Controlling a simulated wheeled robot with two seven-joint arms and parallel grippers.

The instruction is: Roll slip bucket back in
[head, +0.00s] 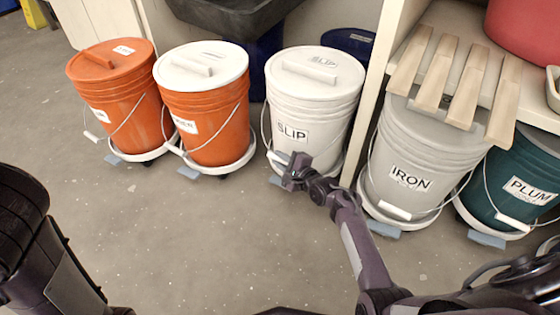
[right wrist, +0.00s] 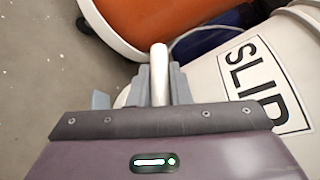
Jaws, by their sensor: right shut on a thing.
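The white slip bucket (head: 312,105), lidded and labelled SLIP, stands upright on a low white dolly on the floor. It is between an orange bucket with a white lid and the shelf's upright post. My right gripper (head: 290,170) is at the bucket's lower front left, shut on the white grip of its wire handle (head: 278,157). In the right wrist view the fingers (right wrist: 160,85) pinch the white handle grip (right wrist: 159,62), with the SLIP label (right wrist: 264,82) to the right. My left arm shows at the left edge; its gripper is out of view.
Two orange buckets (head: 205,120) on dollies stand to the left. The pale shelf post (head: 376,90) is close on the right, with the grey IRON bucket (head: 412,150) and green PLUM bucket (head: 522,185) beyond. A dark blue bucket (head: 349,40) is behind. The floor in front is clear.

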